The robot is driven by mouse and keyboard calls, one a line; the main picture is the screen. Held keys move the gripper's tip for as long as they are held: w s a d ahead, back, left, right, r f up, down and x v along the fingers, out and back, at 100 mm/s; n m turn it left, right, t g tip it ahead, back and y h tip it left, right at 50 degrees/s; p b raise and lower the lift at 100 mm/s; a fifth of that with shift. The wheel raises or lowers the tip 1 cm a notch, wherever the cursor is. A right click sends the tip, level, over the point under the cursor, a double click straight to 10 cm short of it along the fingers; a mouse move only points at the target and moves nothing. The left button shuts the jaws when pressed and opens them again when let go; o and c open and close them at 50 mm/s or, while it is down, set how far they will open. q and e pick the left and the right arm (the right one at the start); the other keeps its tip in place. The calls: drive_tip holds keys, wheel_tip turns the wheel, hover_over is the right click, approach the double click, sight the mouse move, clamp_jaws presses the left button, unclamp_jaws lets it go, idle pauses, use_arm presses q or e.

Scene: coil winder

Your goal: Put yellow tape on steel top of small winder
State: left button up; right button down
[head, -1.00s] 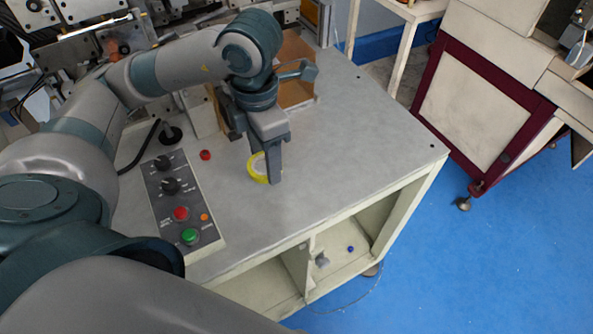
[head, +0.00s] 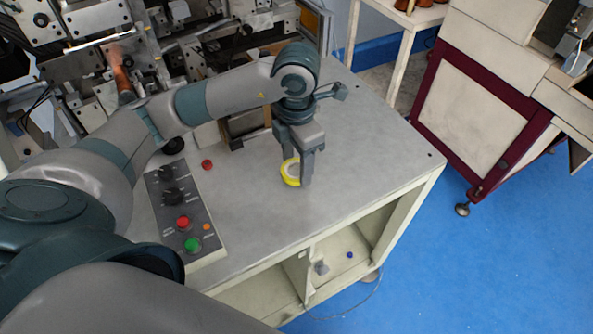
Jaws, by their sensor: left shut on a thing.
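The yellow tape (head: 287,174) is a ring with a pale inside, seen in the head view over the steel top (head: 350,150) of the small winder. My left gripper (head: 300,176) points down and is shut on the tape, which stands tilted up at the left side of the fingers. The fingers hide part of the ring. I cannot tell whether the tape's lower edge touches the steel top. My right gripper is not in view.
A control panel with knobs and a green button (head: 192,245) lies to the left on the winder, with a small red cap (head: 207,165) beside it. A cardboard box (head: 246,125) stands partly hidden behind my arm. The steel top is clear to the right.

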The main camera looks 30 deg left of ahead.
use_arm(q)
wheel_tip(320, 180, down, 3)
drive_tip(key=shift+s+r+p, duration=0.1)
drive_tip(key=shift+r+p, duration=0.1)
drive_tip(key=shift+p, duration=0.45)
drive_tip(key=shift+f, duration=0.5)
drive_tip(key=shift+f, duration=0.15)
drive_tip(key=o, duration=1)
drive_tip(key=shift+r, duration=0.2)
